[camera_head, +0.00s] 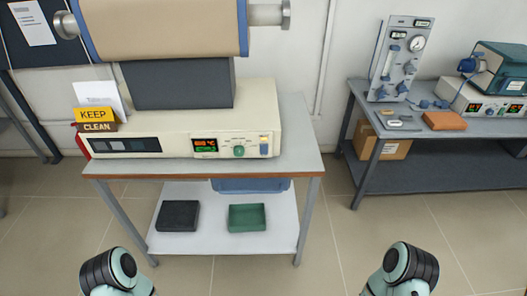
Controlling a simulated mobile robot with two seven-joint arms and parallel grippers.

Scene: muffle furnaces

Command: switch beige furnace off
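The beige furnace has a tan cylindrical body (160,28) with blue end rims and metal tube ends, cut off by the top of the view. It stands on a dark grey block above a cream control box (255,105). The box front has a lit display (205,146) with orange and green digits, a green knob (239,152) and a small switch (264,146) at the right end. The switch's position is too small to tell. Parts of both my arms show at the bottom edge, well short of the box. Neither gripper is in view.
The furnace table (297,135) has a lower shelf with a black tray (178,216) and a green tray (247,217). A yellow "KEEP CLEAN" sign (95,115) stands at the box's left. A second table (365,98) at right holds a gauge panel (402,55) and a teal furnace (498,68).

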